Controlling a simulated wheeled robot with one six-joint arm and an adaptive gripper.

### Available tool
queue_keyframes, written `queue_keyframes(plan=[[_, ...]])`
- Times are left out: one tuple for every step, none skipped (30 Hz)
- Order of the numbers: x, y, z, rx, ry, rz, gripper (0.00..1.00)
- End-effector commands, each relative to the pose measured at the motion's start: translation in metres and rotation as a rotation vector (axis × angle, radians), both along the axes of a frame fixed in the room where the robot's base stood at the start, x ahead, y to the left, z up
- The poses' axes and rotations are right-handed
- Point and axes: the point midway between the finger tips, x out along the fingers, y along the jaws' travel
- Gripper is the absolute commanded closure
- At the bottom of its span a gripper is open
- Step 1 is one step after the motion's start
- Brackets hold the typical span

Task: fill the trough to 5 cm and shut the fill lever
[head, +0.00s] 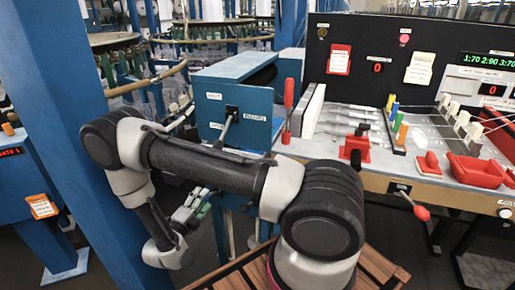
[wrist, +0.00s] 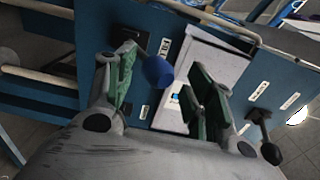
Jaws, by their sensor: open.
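A lever with a round blue knob (wrist: 158,72) sticks out from a blue panel (wrist: 60,92) in the wrist view. My gripper (wrist: 163,62) is open, with its green-padded fingers on either side of the knob. I cannot tell whether either finger touches it. A small label beside the lever is too blurred to read surely. In the head view my gripper (head: 190,207) hangs low, left of and below a labelled blue box (head: 208,108). I cannot tell which part is the trough, and no water level is readable.
A second lever with a black knob (wrist: 270,152) is at the wrist view's right. A pale box (wrist: 208,62) stands behind the fingers. In the head view, a blue post (head: 50,80) rises left of my arm, and a worktop (head: 350,175) with red parts lies right.

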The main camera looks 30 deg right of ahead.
Motion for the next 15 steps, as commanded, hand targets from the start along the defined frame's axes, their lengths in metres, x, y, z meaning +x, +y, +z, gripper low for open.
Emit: queue_keyframes(plan=[[-0.004,0.008,0.0,0.001,0.001,0.006,0.46],[-0.007,0.012,0.0,0.0,0.0,0.007,0.46],[-0.011,0.017,0.0,-0.001,0.001,0.007,0.46],[-0.014,0.022,0.0,0.0,0.0,0.008,0.46],[-0.017,0.025,0.0,-0.001,0.001,0.007,0.46],[-0.021,0.031,0.0,-0.001,0.001,0.008,0.46],[-0.024,0.035,0.0,0.0,0.001,0.007,0.46],[-0.027,0.039,-0.001,0.0,0.001,0.008,0.46],[-0.031,0.044,-0.001,0.001,0.001,0.007,0.46],[-0.033,0.048,-0.001,0.001,0.001,0.008,0.46],[-0.036,0.051,0.0,0.001,0.001,0.006,0.46],[-0.038,0.054,0.0,0.001,0.001,0.006,0.46],[-0.04,0.057,-0.001,0.001,0.001,0.006,0.46],[-0.041,0.058,-0.001,0.001,0.001,0.005,0.46],[-0.043,0.059,-0.001,0.001,0.001,0.004,0.46]])
